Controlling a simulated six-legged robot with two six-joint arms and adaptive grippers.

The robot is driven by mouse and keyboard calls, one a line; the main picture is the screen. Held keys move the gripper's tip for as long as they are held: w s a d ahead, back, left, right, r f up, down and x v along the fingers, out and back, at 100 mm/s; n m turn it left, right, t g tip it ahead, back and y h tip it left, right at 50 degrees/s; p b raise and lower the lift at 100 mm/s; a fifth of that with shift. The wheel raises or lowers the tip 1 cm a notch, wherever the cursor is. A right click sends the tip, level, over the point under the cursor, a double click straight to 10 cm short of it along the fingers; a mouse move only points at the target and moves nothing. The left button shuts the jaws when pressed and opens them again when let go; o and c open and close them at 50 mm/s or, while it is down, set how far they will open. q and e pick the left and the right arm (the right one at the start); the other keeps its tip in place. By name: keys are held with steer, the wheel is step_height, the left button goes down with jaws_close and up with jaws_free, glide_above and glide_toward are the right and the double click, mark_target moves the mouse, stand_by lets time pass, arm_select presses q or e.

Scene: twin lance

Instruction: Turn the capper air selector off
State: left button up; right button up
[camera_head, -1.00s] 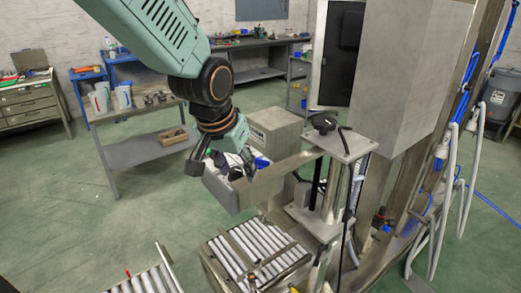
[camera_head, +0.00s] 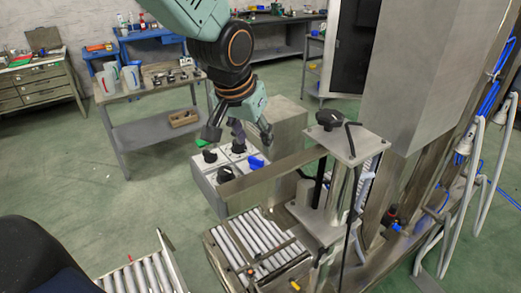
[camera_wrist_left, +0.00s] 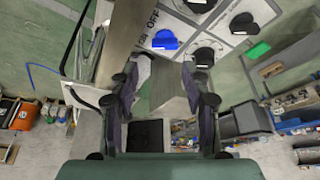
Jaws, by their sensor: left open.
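A light grey control box (camera_head: 206,184) carries several black knobs (camera_head: 225,174), a blue knob (camera_head: 256,162) and a green part (camera_head: 203,143). In the left wrist view the blue knob (camera_wrist_left: 165,40) lies beside printed lettering that reads OFF, with more black knobs (camera_wrist_left: 203,57) to its right. I cannot tell for certain which knob is the capper air selector. My left gripper (camera_head: 240,134) is open and empty over the far side of the box. In the left wrist view its fingers (camera_wrist_left: 160,76) stand apart below the blue knob, apparently not touching it. My right gripper is out of view.
A metal bar (camera_head: 272,178) runs along the box's right side to a post with a black handwheel (camera_head: 329,119). Roller conveyors (camera_head: 245,245) lie below. A tall steel cabinet (camera_head: 415,80) stands at right. Open green floor is left of the box.

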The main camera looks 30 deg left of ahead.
mark_target(256, 158)
arm_select(q)
steer(key=f, duration=0.1)
steer(key=a+f, duration=0.1)
steer(key=f, duration=0.1)
steer(key=w+f, duration=0.1)
steer(key=shift+w+a+f, duration=0.1)
steer(key=shift+a+f, duration=0.1)
steer(key=shift+a, duration=0.15)
steer(key=shift+w+d+f, duration=0.2)
steer(key=shift+w+f, duration=0.05)
steer(key=shift+f, duration=0.15)
steer(key=shift+w+d+f, duration=0.15)
steer(key=shift+w+f, duration=0.05)
steer(key=shift+f, duration=0.2)
steer(key=shift+w+d+f, duration=0.1)
steer(key=shift+d+f, duration=0.1)
steer(key=shift+d, duration=0.15)
steer(key=shift+a, duration=0.5)
steer(key=shift+f, duration=0.1)
steer(key=shift+c, duration=0.8)
steer(key=shift+d, duration=0.3)
steer(key=c, duration=0.3)
steer(key=shift+a, duration=0.1)
steer(key=c, duration=0.4)
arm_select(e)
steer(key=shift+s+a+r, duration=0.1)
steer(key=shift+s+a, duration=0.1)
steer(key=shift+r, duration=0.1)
